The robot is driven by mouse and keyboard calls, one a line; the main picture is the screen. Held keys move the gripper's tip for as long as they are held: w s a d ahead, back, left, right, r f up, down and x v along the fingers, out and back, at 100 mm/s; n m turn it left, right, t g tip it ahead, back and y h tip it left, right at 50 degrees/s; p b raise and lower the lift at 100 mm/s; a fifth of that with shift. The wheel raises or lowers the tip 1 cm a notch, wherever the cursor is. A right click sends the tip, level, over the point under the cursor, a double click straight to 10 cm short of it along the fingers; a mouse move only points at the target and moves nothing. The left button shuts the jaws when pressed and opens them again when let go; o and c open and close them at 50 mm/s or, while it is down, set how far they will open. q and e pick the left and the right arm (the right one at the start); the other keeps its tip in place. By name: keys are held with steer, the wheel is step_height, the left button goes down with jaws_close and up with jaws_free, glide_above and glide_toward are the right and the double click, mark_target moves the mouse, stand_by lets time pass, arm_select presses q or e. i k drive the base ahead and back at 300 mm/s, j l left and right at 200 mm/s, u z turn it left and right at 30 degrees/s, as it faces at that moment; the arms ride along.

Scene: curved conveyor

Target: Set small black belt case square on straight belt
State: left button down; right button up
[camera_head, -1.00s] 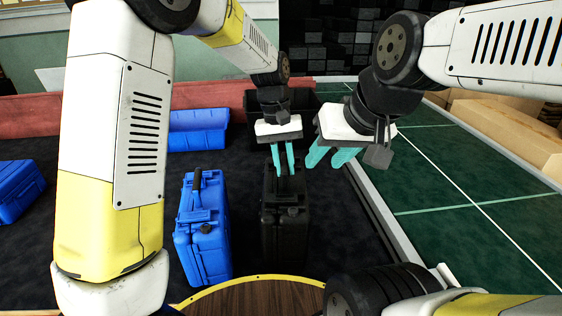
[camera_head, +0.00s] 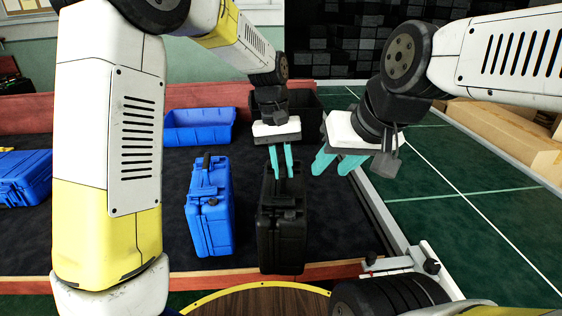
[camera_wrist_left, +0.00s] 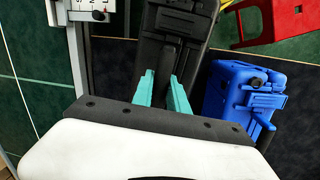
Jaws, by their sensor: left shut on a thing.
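The small black case (camera_head: 282,228) stands upright on the dark belt (camera_head: 346,222) in the head view. My left gripper (camera_head: 281,174) is over its top with teal fingers pointing down, shut on the top of the case, likely its handle. The left wrist view shows the black case (camera_wrist_left: 178,40) between and beyond the left fingertips (camera_wrist_left: 161,78). My right gripper (camera_head: 336,164) hangs to the right of it, near the belt's edge, with its teal fingers apart and nothing between them. Whether the case's base touches the belt is hard to tell.
A blue case (camera_head: 209,215) stands close to the left of the black case. A blue bin (camera_head: 199,128), a black bin (camera_head: 312,104) and another blue case (camera_head: 22,178) are on the belt farther off. A metal rail (camera_head: 374,205) borders the green floor at right.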

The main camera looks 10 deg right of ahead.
mark_target(493, 287)
steer(key=k+j, duration=0.3)
steer(key=k, duration=0.2)
steer(key=k+j, duration=0.25)
steer(key=k, duration=0.3)
